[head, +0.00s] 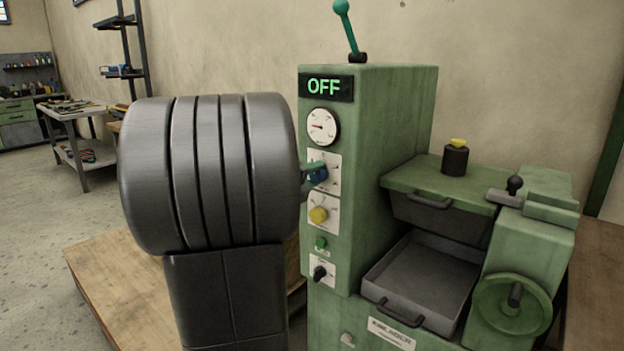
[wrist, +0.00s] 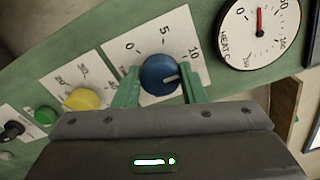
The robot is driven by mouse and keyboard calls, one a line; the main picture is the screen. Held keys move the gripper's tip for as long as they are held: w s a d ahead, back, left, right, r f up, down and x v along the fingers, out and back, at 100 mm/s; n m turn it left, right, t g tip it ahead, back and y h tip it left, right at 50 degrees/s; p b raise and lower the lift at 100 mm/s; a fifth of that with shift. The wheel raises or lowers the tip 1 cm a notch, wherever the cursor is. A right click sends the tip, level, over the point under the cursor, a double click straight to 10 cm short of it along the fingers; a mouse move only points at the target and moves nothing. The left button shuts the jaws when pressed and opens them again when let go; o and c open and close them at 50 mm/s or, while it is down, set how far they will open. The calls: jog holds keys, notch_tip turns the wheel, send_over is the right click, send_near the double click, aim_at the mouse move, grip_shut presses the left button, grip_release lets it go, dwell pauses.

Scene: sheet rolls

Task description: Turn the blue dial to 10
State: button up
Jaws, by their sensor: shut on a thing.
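The blue dial (wrist: 158,72) sits on a white plate marked 0, 5 and 10 on the green machine's front. Its white mark lies on the right side in the wrist view and points rightward, on the side of the 10; I cannot tell the exact reading. My gripper (wrist: 161,84) is shut on the dial, with one green finger on each side. In the head view, the dial (head: 318,175) is partly hidden by my gripper (head: 311,172), and my dark arm covers the area to the left.
Below the blue dial are a yellow dial (head: 318,215), a green button (head: 320,243) and a black knob (head: 319,273). A round gauge (head: 323,126) and a display (head: 325,86) reading OFF are above. A handwheel (head: 512,304) stands at right.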

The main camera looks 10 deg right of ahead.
jog(key=o, duration=1)
jog(key=p+v, duration=0.1)
jog(key=v, duration=1.3)
jog(key=shift+d, duration=0.1)
jog(key=b+x, duration=0.1)
jog(key=x, duration=1.3)
